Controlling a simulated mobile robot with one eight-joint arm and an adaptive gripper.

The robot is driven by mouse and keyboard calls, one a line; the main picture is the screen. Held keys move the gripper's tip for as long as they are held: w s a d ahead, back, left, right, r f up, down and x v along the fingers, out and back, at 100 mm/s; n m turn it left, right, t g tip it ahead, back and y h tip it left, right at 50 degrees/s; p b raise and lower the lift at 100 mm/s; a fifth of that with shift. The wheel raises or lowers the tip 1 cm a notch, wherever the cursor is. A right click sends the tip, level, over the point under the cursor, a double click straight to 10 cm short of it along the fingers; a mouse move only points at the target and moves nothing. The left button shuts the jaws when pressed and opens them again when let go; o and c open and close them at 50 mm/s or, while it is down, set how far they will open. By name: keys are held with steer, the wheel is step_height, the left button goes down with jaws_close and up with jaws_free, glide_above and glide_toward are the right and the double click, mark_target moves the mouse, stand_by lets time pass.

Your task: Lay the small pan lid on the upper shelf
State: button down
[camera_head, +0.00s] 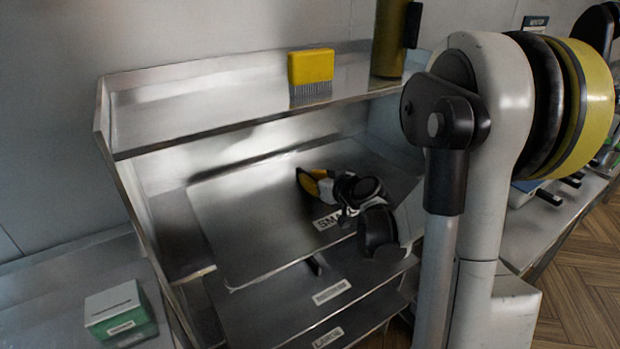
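A flat steel plate (250,225) lies in the rack below the upper shelf. It appears to be the small pan lid: a label starting "SM" shows on it, partly covered by my gripper. My gripper (318,187) is over the right half of the plate, with yellow at its end. Whether it touches the plate or holds a handle is hidden by its own parts, and its opening is unclear. The upper shelf (215,108) is a bare steel ledge above and behind the plate.
On the upper shelf stand a yellow brush (311,66) and a yellow canister (390,38); its left part is clear. Lower levels hold labelled plates (345,310), one reading "LARGE". A green and white box (120,312) sits on the left counter. My arm blocks the right side.

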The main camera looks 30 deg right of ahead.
steer(key=shift+s+f+b, duration=0.15)
steer(key=shift+f+b, duration=0.45)
steer(key=shift+b, duration=0.05)
steer(key=c, duration=1.1)
jaws_free()
steer(key=shift+r, duration=0.15)
steer(key=shift+r+p, duration=2.65)
steer(key=shift+r, duration=0.8)
steer(key=s, duration=1.5)
steer(key=shift+s+d+r+p, duration=0.3)
steer(key=shift+s+r+p, duration=0.1)
steer(key=shift+r+p, duration=0.05)
